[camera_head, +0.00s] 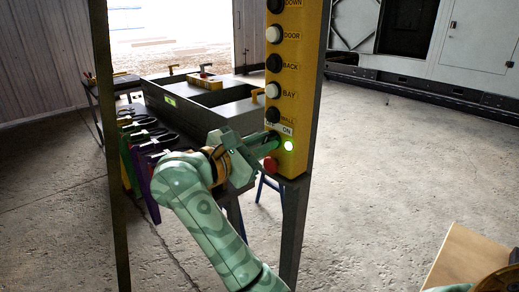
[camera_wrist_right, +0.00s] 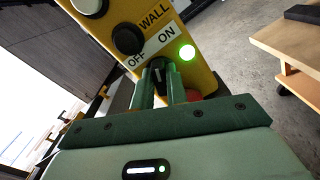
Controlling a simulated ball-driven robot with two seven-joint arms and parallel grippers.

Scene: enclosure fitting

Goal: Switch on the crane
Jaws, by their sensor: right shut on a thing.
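The yellow crane control box (camera_head: 297,55) hangs upright on a dark post, with a column of labelled buttons. Near its bottom is an OFF/ON switch with a black knob (camera_wrist_right: 157,66); a green lamp (camera_head: 289,146) beside it is lit, also in the right wrist view (camera_wrist_right: 187,52). My right gripper (camera_head: 274,142) is at this switch, its two green fingers shut on the knob, which they partly hide in the right wrist view (camera_wrist_right: 168,82). The knob is mostly hidden in the head view. My left gripper is not in view.
A red button (camera_head: 270,164) sits just below the switch, close to my fingers. Black and white buttons, such as the WALL button (camera_head: 272,115), are above. A grey open enclosure (camera_head: 205,110) on a bench stands behind.

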